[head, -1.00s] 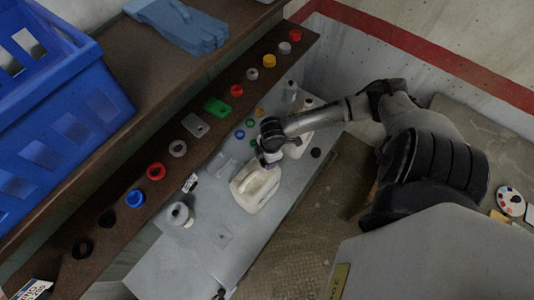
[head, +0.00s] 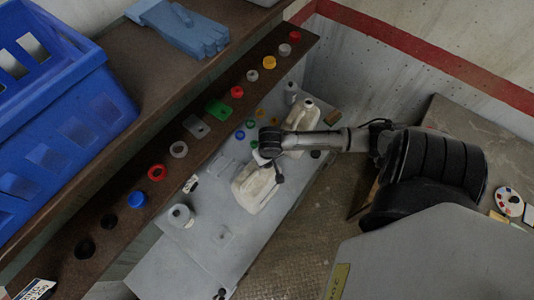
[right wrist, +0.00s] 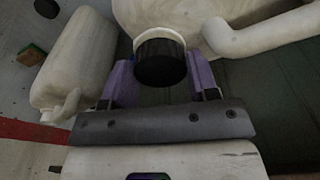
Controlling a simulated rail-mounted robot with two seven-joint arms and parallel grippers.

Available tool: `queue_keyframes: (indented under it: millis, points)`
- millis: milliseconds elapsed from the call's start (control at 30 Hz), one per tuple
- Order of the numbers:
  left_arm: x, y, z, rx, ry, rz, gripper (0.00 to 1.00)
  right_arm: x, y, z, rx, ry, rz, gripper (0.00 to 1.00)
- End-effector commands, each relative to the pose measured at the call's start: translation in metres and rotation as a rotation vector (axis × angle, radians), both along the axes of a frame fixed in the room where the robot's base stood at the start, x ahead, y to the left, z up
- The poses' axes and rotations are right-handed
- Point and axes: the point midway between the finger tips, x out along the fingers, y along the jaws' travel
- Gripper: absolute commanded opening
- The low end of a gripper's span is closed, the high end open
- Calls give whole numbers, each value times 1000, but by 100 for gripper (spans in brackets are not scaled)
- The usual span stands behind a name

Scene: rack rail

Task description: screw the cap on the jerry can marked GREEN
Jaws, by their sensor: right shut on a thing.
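A cream jerry can (head: 255,190) stands on the grey bench; my right gripper (head: 268,162) is over its top. In the right wrist view its body (right wrist: 190,12) and handle (right wrist: 262,32) fill the top. My right gripper (right wrist: 160,82) has its purple fingers shut on a black cap (right wrist: 160,66) at the can's mouth. A pale rim shows behind the cap; I cannot tell whether it is threaded on. A second cream can (head: 305,114) stands farther back and shows at left in the wrist view (right wrist: 75,60). No GREEN marking is readable. My left gripper is not in view.
A brown shelf strip holds several rings and caps, including a red ring (head: 157,173), a blue cap (head: 136,199) and a green piece (head: 218,108). A grey round container (head: 180,214) stands at the bench's left. A blue crate (head: 60,110) is at upper left.

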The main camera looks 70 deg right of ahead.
Motion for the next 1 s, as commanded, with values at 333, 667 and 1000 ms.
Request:
queue_keyframes:
  millis: [333,667,1000]
  points:
    - [0,3,0,11,0,-7,43,1,0,0,1,-2,-426,32]
    - [0,4,0,13,0,-8,43,1,-1,0,-1,-2,-438,60]
    - [0,1,0,4,0,-2,43,0,0,0,1,-1,-436,84]
